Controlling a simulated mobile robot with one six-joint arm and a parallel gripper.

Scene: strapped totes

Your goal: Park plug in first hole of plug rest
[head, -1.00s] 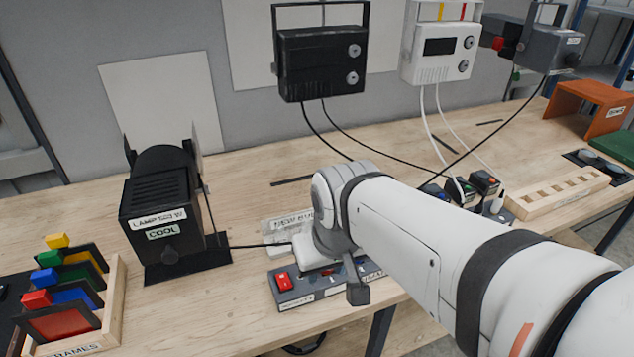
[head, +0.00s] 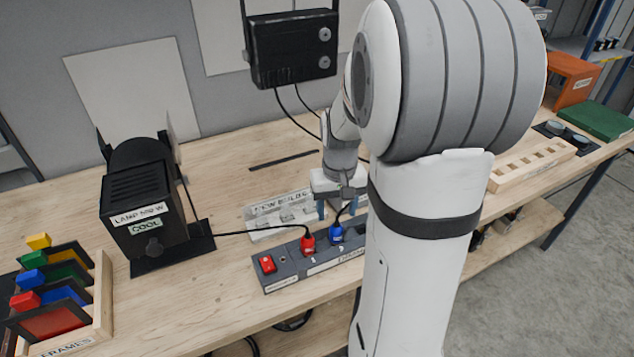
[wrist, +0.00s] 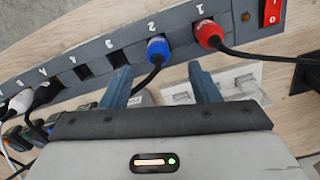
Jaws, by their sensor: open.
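The plug rest, a pale wooden block with a row of square holes (head: 528,164), stands at the right of the bench, partly hidden by my arm. A red plug (head: 308,244) and a blue plug (head: 336,233) sit in the grey power strip (head: 285,277). In the wrist view the red plug (wrist: 209,34) is at socket 1 and the blue plug (wrist: 158,47) at socket 2. My gripper (wrist: 162,85) is open and empty, its fingers apart on this side of the blue plug, not closed on it. A white plug (wrist: 21,101) shows farther along the strip.
A black lamp (head: 145,205) stands left of the strip, its cable running to the red plug. A wooden rack of coloured frames (head: 103,290) is at the front left. A white labelled plate (head: 268,222) lies behind the strip. Bare bench lies between lamp and rack.

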